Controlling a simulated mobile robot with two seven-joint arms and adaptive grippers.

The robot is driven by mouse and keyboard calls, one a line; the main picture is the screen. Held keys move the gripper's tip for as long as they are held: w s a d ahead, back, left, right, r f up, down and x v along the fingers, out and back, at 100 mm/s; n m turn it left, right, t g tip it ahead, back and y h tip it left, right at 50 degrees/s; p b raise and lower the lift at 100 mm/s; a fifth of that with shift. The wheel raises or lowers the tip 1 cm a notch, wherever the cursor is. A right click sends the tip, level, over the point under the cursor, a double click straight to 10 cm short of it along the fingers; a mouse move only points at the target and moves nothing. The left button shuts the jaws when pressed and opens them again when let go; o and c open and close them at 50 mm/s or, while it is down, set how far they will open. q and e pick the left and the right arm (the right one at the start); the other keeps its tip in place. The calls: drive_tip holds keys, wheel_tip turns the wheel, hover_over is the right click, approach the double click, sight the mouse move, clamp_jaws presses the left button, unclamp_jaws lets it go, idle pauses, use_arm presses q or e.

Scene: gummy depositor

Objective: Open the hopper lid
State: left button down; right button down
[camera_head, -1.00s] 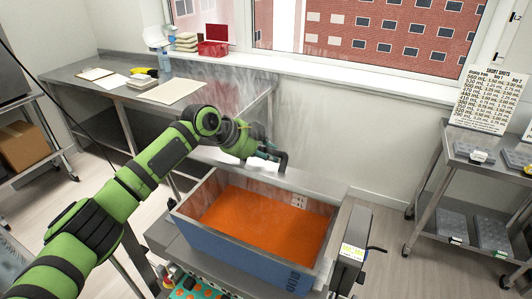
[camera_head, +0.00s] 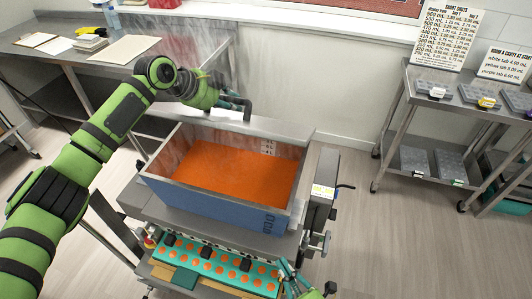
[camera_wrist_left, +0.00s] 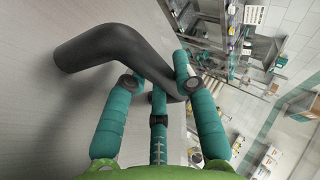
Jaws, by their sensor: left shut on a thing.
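The blue hopper (camera_head: 220,202) stands on the machine with its inside in sight, full of orange mass (camera_head: 222,170). A faint, streaked see-through panel, likely the hopper lid (camera_head: 205,62), shows upright behind it; its edges are hard to make out. My left gripper (camera_head: 238,104) is at the hopper's back edge, shut on a dark bent handle (camera_head: 248,111). In the left wrist view the handle (camera_wrist_left: 100,45) runs from a grey surface to between my teal fingers (camera_wrist_left: 165,90). My right gripper (camera_head: 290,275) is low in front, beside the mould tray; its finger gap is unclear.
A teal mould tray (camera_head: 192,256) with orange-filled cavities lies below the hopper front. A steel side table (camera_head: 130,65) stands behind left. A trolley (camera_head: 396,105) with grey trays stands at right. Floor right of the machine is clear.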

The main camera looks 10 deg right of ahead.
use_arm(q)
drive_tip(key=shift+r, duration=0.1)
use_arm(e)
drive_tip(key=w+r+n+t+y, duration=0.1)
drive_tip(key=w+r+n+y, duration=0.2)
drive_tip(key=r+n, duration=0.35)
drive_tip(key=w+r+n+t+y, duration=0.1)
drive_tip(key=w+r+n+y, duration=0.25)
drive_tip(key=r, duration=0.65)
approach(254, 136)
drive_tip(key=w+a+f, duration=0.1)
drive_tip(key=w+a, duration=0.1)
drive_tip(key=a, duration=0.1)
drive_tip(key=w+r, duration=0.2)
drive_tip(key=r, duration=0.1)
drive_tip(key=shift+w+d, duration=0.1)
drive_tip(key=shift+w, duration=0.2)
